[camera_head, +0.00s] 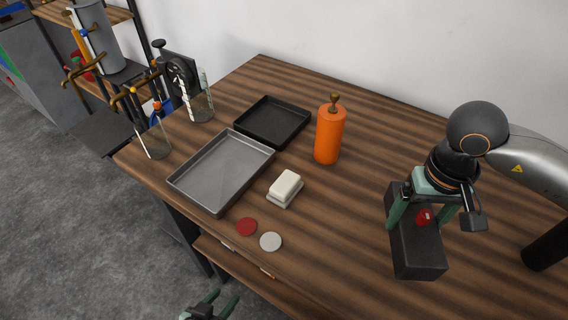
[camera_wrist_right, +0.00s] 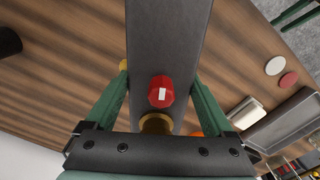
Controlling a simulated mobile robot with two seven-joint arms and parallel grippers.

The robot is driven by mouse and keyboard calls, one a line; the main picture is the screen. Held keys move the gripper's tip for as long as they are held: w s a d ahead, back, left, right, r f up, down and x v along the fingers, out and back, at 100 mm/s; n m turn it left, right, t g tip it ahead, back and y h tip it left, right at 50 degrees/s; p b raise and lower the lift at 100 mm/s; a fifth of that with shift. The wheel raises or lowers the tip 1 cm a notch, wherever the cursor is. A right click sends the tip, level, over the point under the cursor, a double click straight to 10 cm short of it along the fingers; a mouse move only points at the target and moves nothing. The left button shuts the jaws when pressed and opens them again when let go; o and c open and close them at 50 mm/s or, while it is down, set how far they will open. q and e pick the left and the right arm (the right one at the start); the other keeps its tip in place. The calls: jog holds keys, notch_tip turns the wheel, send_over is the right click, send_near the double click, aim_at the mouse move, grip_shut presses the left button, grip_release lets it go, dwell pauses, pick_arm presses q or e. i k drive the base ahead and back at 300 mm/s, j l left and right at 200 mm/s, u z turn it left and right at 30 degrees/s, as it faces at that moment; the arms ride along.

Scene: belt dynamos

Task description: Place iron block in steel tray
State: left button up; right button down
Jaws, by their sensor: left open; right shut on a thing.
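A long dark grey block (camera_head: 418,258), which looks like the iron block, is at the right of the table with a red knob on it. My right gripper (camera_head: 430,218) is shut on this block from above, with one finger on each side. In the right wrist view the block (camera_wrist_right: 168,35) runs between the green fingers. I cannot tell whether it rests on the table or is slightly raised. The grey steel tray (camera_head: 213,180) lies left of centre and is empty. My left gripper (camera_head: 218,303) is open and empty, low in the picture by the table's front edge.
A black tray (camera_head: 272,121) lies behind the steel tray. An orange cylinder (camera_head: 329,137) and a white block (camera_head: 285,187) stand between the steel tray and my right gripper. Red (camera_head: 246,227) and pale (camera_head: 270,242) discs lie in front. Glass jars (camera_head: 153,140) stand left.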

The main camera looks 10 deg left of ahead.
aim_at(224, 172)
jog(key=j+u, duration=0.15)
jog(key=u, duration=1.15)
jog(key=i+j, duration=0.15)
jog(key=i, duration=0.25)
